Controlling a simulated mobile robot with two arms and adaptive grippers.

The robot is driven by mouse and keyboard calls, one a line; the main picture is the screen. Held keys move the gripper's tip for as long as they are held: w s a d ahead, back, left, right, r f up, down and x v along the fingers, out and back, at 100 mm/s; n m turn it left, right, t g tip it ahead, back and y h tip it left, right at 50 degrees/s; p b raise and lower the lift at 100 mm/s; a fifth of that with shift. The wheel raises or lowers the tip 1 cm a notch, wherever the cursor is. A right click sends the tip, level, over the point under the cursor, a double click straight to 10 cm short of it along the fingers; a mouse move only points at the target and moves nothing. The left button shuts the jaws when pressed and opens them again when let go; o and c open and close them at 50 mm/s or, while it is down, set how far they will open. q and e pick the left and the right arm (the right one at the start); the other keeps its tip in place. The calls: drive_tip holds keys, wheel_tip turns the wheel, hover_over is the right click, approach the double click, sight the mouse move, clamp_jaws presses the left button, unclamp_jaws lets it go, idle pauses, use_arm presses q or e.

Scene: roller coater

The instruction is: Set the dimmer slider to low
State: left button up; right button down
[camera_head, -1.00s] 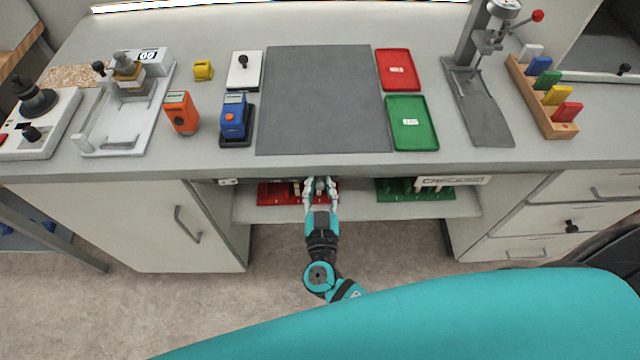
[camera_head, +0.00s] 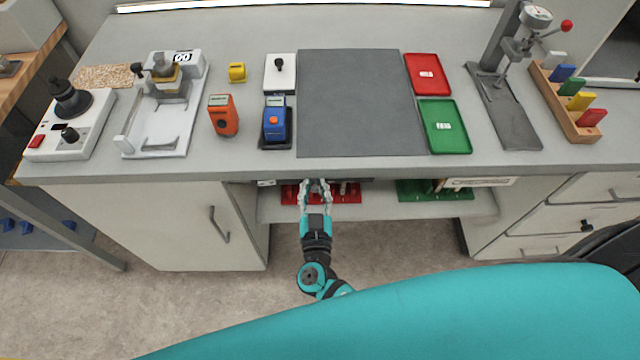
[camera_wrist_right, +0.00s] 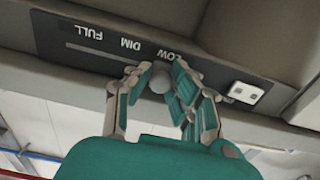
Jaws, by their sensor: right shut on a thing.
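The dimmer panel (camera_wrist_right: 105,45) is a dark strip under the bench edge, with FULL, DIM and LOW upside down from left to right in the right wrist view. Its round grey slider knob (camera_wrist_right: 159,83) sits near the LOW label (camera_wrist_right: 178,58), right of DIM. My right gripper (camera_wrist_right: 160,90) is shut on the knob, with a finger on each side; the fingers hide part of the slot. In the head view my right gripper (camera_head: 315,184) is at the bench's front edge, and the knob is hidden. My left gripper is not in view.
Below the bench, red (camera_head: 346,193) and green (camera_head: 433,191) racks stand on a shelf (camera_head: 385,210). A cabinet (camera_head: 165,225) is left and drawers (camera_head: 555,215) are right. The bench mat (camera_head: 362,105) is clear.

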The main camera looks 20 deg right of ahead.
drive_tip(key=shift+w+a, duration=0.15)
drive_tip(key=shift+a, duration=0.4)
drive_tip(key=shift+w+a, duration=0.15)
drive_tip(key=shift+a, duration=0.4)
drive_tip(key=c, duration=1.2)
unclamp_jaws()
drive_tip(key=shift+a, duration=0.1)
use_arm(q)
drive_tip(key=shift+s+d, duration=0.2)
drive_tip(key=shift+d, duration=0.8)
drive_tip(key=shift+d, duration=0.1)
